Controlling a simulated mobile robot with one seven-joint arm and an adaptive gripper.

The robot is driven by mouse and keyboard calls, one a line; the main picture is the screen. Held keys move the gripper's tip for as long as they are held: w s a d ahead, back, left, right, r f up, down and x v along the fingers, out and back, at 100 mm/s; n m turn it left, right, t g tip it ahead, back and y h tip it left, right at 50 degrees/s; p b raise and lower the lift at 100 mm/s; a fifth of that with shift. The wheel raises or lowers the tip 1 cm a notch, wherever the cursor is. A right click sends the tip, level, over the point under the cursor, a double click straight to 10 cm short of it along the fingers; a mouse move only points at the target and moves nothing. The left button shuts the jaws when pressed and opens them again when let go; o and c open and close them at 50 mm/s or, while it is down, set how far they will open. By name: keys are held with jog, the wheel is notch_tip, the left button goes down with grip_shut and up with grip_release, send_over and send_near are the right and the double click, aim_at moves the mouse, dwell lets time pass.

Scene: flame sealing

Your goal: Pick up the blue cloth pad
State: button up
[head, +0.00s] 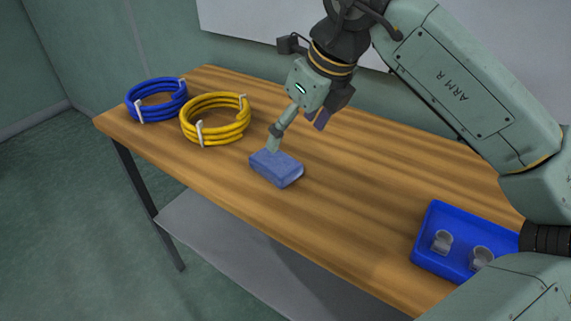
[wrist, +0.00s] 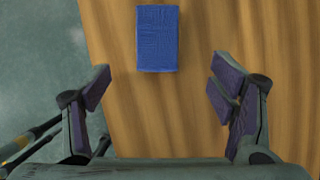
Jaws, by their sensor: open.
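The blue cloth pad (head: 276,169) lies flat on the wooden table, near its front edge, in the head view. It also shows at the top of the wrist view (wrist: 158,40), reaching close to the picture's upper edge. My gripper (head: 297,133) is above the table at the pad, and one finger overlaps the pad's far edge in the head view; I cannot tell whether it touches. In the wrist view my gripper (wrist: 158,92) is open and empty, its two fingers wide apart. The pad lies ahead of the fingertips, not between them.
A blue cable coil (head: 157,101) and a yellow cable coil (head: 215,120) lie on the left end of the wooden table (head: 345,205). A blue tray (head: 428,262) with grey fittings stands at the right. The table between pad and tray is clear.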

aim_at(278, 162)
jog(key=x, duration=0.3)
jog(key=shift+a+f+p, duration=0.3)
jog(key=shift+p, duration=0.05)
jog(key=p+x, duration=0.2)
jog(key=x, duration=0.4)
jog(key=shift+f, duration=0.25)
jog(key=shift+c, duration=0.3)
jog(key=c, duration=1.1)
jog(key=shift+c, duration=0.2)
jog(key=shift+r+b, duration=0.35)
jog(key=shift+r, duration=0.15)
jog(key=shift+s+r+b, duration=0.3)
jog(key=shift+r+b, duration=0.1)
jog(key=shift+r, duration=0.2)
jog(key=shift+s+r+b, duration=0.3)
jog(key=shift+r+b, duration=0.05)
jog(key=shift+r, duration=0.25)
jog(key=s+a+r+b, duration=0.1)
jog(key=s+a+b, duration=0.1)
jog(key=s, duration=1.2)
jog(key=shift+s+r+b, duration=0.35)
jog(key=shift+b, duration=0.4)
